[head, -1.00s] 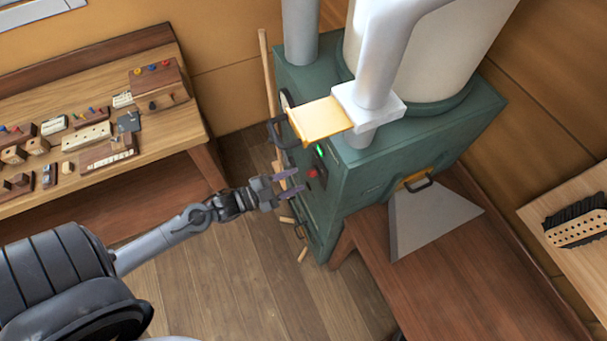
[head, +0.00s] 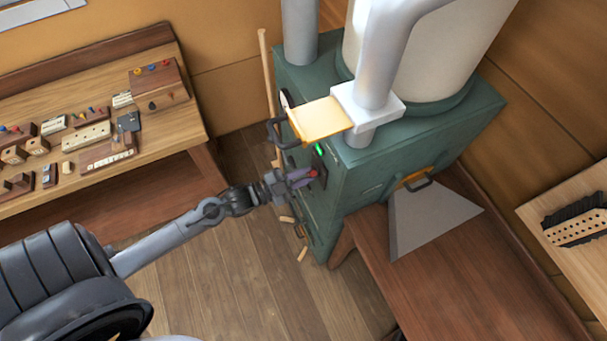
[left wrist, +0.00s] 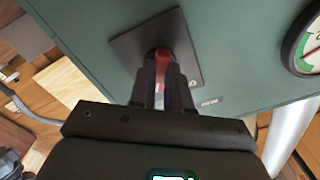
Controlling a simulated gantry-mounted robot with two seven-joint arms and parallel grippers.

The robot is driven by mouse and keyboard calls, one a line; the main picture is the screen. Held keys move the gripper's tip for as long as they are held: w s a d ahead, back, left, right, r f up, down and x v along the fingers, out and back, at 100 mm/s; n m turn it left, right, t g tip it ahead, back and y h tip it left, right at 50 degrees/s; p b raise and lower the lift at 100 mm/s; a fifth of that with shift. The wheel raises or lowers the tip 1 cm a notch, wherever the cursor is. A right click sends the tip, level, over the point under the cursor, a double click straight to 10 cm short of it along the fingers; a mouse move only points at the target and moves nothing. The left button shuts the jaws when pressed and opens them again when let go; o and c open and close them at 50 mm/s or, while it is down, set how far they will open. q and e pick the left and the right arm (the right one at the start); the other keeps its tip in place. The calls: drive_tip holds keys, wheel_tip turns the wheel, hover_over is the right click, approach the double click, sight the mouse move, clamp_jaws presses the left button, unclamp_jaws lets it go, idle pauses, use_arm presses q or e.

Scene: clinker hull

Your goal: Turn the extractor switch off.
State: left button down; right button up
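The extractor is a green cabinet (head: 395,160) with a white drum on top. Its switch is a red lever on a dark square plate; the red lever (left wrist: 162,62) shows between my left fingers in the left wrist view, and a bit of the red switch (head: 313,173) shows in the head view. A small green light (head: 319,149) glows just above it. My left gripper (head: 303,179) is at the switch, its fingers close together on both sides of the lever, apparently closed on it. The fingers hide part of the lever. My right gripper is not in view.
A yellow-topped flap (head: 320,118) juts out above the switch. A dial gauge (left wrist: 305,45) is beside the plate. A broomstick-like pole (head: 267,80) leans left of the cabinet. A workbench (head: 175,128) with small wooden pieces stands left; a brown bench (head: 440,270) stands right.

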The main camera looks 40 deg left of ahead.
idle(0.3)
use_arm(q)
drive_tip(key=shift+r+n+p, duration=0.15)
drive_tip(key=shift+n+p, duration=0.35)
drive_tip(key=shift+p, duration=0.15)
drive_tip(key=n+p, duration=0.3)
drive_tip(key=n, duration=0.1)
drive_tip(key=shift+p, duration=0.3)
drive_tip(key=n+p, duration=0.2)
drive_tip(key=n, duration=0.1)
drive_tip(key=shift+n+p, duration=0.9)
drive_tip(key=shift+n, duration=0.4)
drive_tip(key=shift+n+p, duration=0.3)
drive_tip(key=shift+n, duration=0.3)
drive_tip(key=shift+f, duration=0.2)
drive_tip(key=c, duration=1.1)
unclamp_jaws()
